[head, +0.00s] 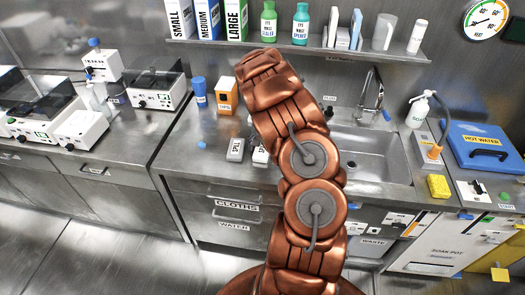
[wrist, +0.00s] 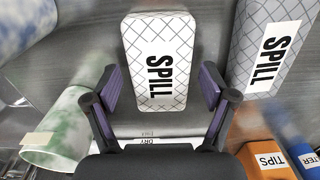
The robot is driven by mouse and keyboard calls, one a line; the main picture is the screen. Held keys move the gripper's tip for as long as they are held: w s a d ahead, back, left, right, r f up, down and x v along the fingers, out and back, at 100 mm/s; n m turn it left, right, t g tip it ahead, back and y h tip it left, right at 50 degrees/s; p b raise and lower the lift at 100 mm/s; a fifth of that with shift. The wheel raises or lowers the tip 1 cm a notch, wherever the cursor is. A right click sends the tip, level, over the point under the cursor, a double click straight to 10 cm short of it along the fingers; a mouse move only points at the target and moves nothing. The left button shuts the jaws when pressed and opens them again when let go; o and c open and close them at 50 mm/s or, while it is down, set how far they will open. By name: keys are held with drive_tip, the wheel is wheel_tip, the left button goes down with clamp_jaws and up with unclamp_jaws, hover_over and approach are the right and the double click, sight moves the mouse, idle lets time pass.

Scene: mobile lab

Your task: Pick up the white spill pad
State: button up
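The white spill pad (wrist: 160,28) is a pale, rounded block with a crosshatch pattern and a SPILL label. In the wrist view it lies straight ahead between my fingers. My gripper (wrist: 161,84) is open, with one dark finger on each side of the pad; I see gaps between pad and fingers, and cannot tell how far above it they are. In the head view the white pad (head: 261,156) shows beside my arm, which partly covers it and hides my gripper. A grey spill pad (wrist: 272,50) with the same label lies to its right in the wrist view, apart from it.
An orange TIPS box (head: 227,96) and a blue container (head: 199,93) stand behind the pads. A sink (head: 368,155) is to the right. A shelf (head: 300,46) of bottles and boxes runs above. In the wrist view a green-white cylinder (wrist: 62,128) is near the left finger.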

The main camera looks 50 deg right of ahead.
sight(263, 148)
drive_tip(key=c, duration=0.8)
drive_tip(key=shift+o, duration=0.2)
drive_tip(key=shift+r, duration=0.1)
wheel_tip(263, 148, up, 10)
drive_tip(key=b, duration=0.3)
drive_tip(key=shift+b, duration=0.3)
